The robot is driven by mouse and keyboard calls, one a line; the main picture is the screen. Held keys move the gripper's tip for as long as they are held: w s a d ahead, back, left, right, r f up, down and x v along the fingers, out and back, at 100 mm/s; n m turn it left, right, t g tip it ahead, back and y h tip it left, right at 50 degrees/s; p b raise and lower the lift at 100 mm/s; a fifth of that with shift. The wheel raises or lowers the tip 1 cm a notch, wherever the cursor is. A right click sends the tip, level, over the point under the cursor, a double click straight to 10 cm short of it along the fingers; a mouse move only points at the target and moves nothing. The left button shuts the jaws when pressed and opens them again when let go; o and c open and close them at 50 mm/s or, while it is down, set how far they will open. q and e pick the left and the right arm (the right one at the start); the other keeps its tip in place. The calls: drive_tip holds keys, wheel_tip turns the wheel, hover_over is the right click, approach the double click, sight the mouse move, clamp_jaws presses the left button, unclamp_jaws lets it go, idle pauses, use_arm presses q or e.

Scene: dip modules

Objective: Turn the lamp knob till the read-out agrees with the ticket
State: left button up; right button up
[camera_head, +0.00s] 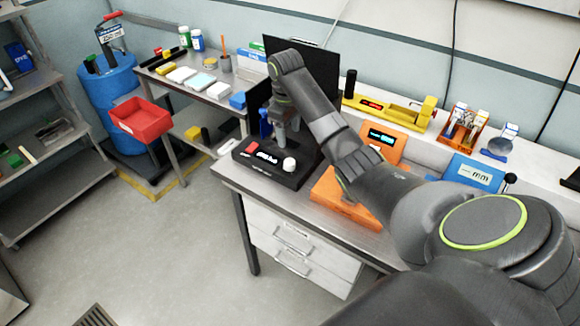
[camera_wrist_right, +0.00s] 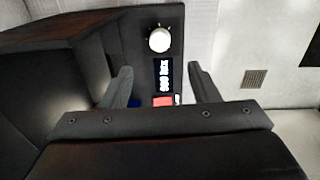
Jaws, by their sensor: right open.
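The lamp knob (camera_head: 289,164) is a round white dial on a black box (camera_head: 280,178) on the workbench; it also shows in the right wrist view (camera_wrist_right: 159,40). Beside it is a small lit read-out (camera_head: 267,156), also seen in the right wrist view (camera_wrist_right: 163,75), with lettering too small to read surely. A red piece (camera_head: 252,148) lies at the far end of the box. I cannot make out a ticket's writing. My right gripper (camera_head: 284,134) is open and empty above the box, its fingers (camera_wrist_right: 160,73) apart, with the knob beyond them. My left gripper is not in view.
A black panel (camera_head: 308,58) stands behind the box. An orange device (camera_head: 343,205) sits to its right, partly behind my arm. A blue meter (camera_head: 473,173) is further right. A red bin (camera_head: 140,118) and blue drum (camera_head: 107,88) are left. The floor in front is clear.

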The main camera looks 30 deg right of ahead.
sight(290, 162)
drive_tip(key=f+p, duration=0.1)
drive_tip(key=f, duration=0.7)
drive_tip(key=f+p, duration=0.1)
drive_tip(key=f, duration=0.2)
drive_tip(key=shift+w+d+f+p, duration=0.1)
drive_tip(key=shift+d+f+p, duration=0.2)
drive_tip(key=shift+d+f, duration=0.1)
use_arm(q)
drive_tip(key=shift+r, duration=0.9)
use_arm(e)
drive_tip(key=shift+a, duration=0.1)
drive_tip(key=c, duration=1)
drive_tip(key=shift+o, duration=0.2)
drive_tip(key=shift+r+m+p, duration=0.2)
drive_tip(key=shift+m+p, duration=0.6)
drive_tip(key=shift+p, duration=0.15)
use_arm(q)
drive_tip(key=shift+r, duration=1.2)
use_arm(e)
drive_tip(key=shift+f+m, duration=0.2)
drive_tip(key=shift+m, duration=0.5)
drive_tip(key=o, duration=1)
drive_tip(key=shift+c, duration=0.2)
